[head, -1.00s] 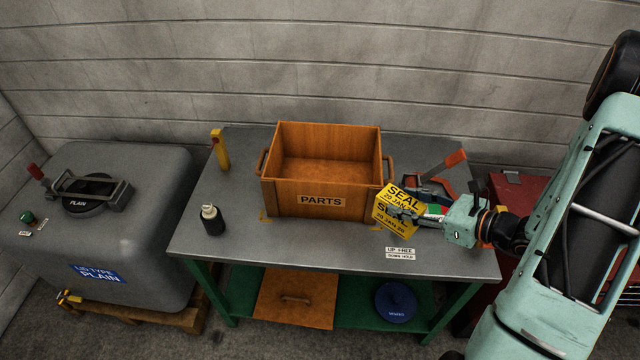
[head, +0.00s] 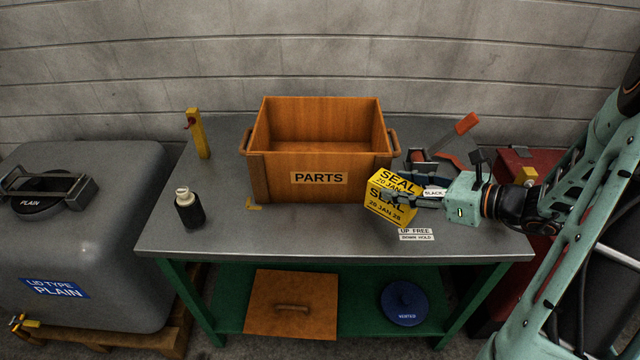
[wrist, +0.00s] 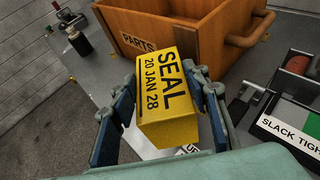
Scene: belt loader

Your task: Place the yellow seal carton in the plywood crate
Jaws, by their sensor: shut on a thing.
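The yellow seal carton (head: 391,196), marked SEAL 20 JAN 28, is held by my gripper (head: 400,200) in front of the right corner of the crate. In the wrist view the carton (wrist: 164,95) sits between both fingers of my gripper (wrist: 165,105), which are shut on its sides. The plywood crate (head: 275,178), labelled PARTS, stands open on the bench. The part of its inside that shows looks empty. The carton is outside the crate and below its rim; whether it touches the bench or the crate wall I cannot tell.
The crate's right handle (head: 394,142) is near the carton. A clamp-like tool with an orange handle (head: 466,124) lies right of the crate. A dark bottle (head: 189,208) and a yellow post (head: 197,134) stand left on the grey bench (head: 290,235).

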